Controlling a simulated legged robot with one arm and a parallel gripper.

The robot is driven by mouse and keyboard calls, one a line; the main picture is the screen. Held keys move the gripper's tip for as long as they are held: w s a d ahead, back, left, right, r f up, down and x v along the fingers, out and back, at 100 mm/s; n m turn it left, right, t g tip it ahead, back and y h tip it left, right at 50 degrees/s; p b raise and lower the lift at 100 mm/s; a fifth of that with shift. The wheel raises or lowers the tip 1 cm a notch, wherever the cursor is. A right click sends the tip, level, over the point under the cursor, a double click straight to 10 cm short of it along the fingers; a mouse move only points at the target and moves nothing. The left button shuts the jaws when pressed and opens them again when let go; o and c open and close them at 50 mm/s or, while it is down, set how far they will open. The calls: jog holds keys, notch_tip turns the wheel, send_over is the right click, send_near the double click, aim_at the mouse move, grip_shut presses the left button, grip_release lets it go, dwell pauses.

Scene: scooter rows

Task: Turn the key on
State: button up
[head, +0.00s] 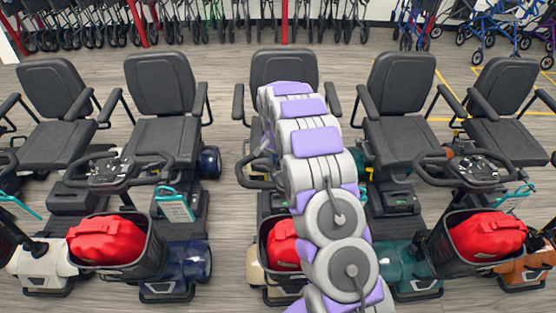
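No key can be made out in the head view. My white and purple arm reaches up from the bottom over the middle scooter (284,66), and no gripper fingers show. The arm covers most of that scooter's control console; only the left end of its handlebar (256,182) shows. The consoles of the left scooter (108,170) and the right scooter (478,170) are in plain view, too small to show a key.
Scooters with black seats stand side by side in a row. Red bags (107,240) (488,237) sit in front baskets; another red bag (281,243) is partly behind my arm. Walkers (70,22) line the back. Grey floor shows between the scooters.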

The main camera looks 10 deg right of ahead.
jog(key=shift+o, duration=0.7)
notch_tip(320, 180, up, 17)
jog(key=w+a+p, duration=0.1)
jog(key=shift+p, duration=0.3)
jog(key=shift+a+r, duration=0.1)
